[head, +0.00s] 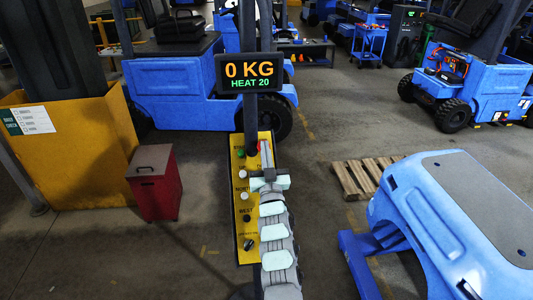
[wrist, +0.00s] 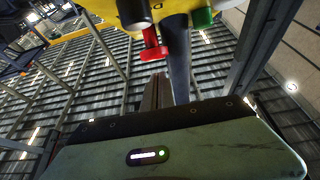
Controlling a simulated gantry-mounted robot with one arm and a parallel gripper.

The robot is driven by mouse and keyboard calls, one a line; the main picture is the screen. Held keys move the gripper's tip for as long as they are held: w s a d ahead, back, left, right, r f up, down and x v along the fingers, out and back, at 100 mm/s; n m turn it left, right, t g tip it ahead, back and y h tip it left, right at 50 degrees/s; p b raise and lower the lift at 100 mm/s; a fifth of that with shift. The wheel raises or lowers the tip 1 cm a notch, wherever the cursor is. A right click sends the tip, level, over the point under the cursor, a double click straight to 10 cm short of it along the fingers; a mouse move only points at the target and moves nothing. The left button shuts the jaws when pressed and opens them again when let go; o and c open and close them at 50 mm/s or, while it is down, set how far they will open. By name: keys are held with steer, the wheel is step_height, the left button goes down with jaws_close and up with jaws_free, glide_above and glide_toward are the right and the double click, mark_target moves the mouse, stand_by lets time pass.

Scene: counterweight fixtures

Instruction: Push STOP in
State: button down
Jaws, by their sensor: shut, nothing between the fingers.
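The yellow control panel (head: 240,205) stands upright in the middle of the head view, with my arm over its right side. In the wrist view a red mushroom button (wrist: 154,50), which looks like STOP, stands out from the yellow panel (wrist: 105,14) on a stem. I cannot read a STOP label. My gripper (wrist: 159,78) is shut and empty, its fingertips just below the red button in the wrist view. I cannot tell whether they touch it. In the head view my arm mostly hides the red button and fingertips.
A green button (wrist: 202,17) and a dark cylindrical control (wrist: 133,13) flank the red button. White and black knobs run down the panel. A display (head: 249,73) reading "0 KG HEAT 20" is above. A red bin (head: 155,185) stands left, a blue machine (head: 440,215) right.

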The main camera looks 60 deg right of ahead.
steer(key=shift+w+d+f, duration=0.25)
steer(key=shift+d+f, duration=0.2)
steer(key=shift+f, duration=0.1)
